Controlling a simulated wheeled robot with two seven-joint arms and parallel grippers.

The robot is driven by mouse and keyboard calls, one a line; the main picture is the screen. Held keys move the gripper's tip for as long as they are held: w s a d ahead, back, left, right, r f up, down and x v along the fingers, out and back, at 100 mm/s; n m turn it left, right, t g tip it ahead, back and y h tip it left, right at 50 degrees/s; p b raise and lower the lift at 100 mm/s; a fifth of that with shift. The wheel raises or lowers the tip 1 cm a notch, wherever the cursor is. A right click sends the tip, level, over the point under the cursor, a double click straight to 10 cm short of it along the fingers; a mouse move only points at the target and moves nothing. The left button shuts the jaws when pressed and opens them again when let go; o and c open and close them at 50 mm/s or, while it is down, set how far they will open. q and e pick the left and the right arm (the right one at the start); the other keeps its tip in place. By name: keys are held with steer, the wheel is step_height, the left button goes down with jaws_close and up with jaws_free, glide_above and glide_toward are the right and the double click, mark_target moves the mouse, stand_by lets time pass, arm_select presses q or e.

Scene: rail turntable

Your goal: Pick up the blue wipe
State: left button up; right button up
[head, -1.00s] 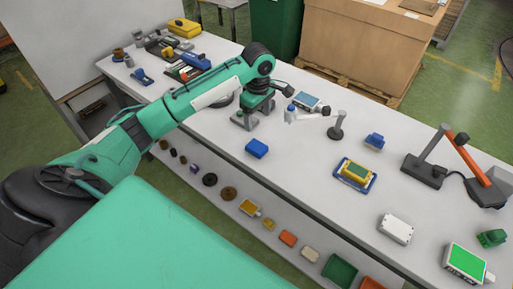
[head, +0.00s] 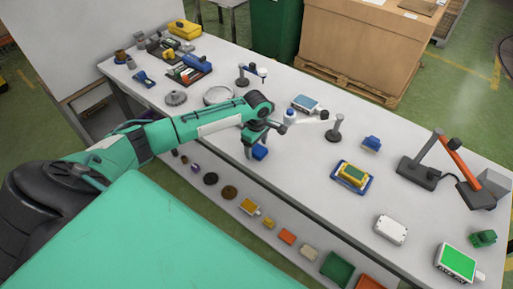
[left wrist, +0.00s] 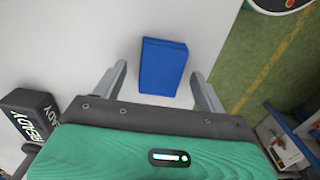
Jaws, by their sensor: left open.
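The blue wipe (head: 260,153) is a small flat blue block lying on the white table near its front edge. In the left wrist view the wipe (left wrist: 163,66) lies between the two fingers, with a gap on each side. My left gripper (head: 256,146) is over the wipe and hides part of it in the head view. In the left wrist view the left gripper (left wrist: 160,75) is open and empty, its fingers spread either side of the wipe. My right gripper is not in view.
A lamp-like stand (head: 335,132) and a white-and-blue device (head: 308,104) stand behind and right of the gripper. A blue-and-yellow tray (head: 352,177) lies to the right. The table between the wipe and tray is clear.

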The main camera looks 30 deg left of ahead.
mark_target(257, 148)
arm_select(q)
steer(key=shift+f, duration=0.35)
steer(key=c, duration=0.9)
steer(key=shift+c, duration=0.7)
steer(key=shift+r, duration=0.1)
steer(key=shift+r, duration=0.55)
step_height(257, 148, up, 19)
steer(key=b, duration=0.4)
steer(key=shift+f, duration=0.1)
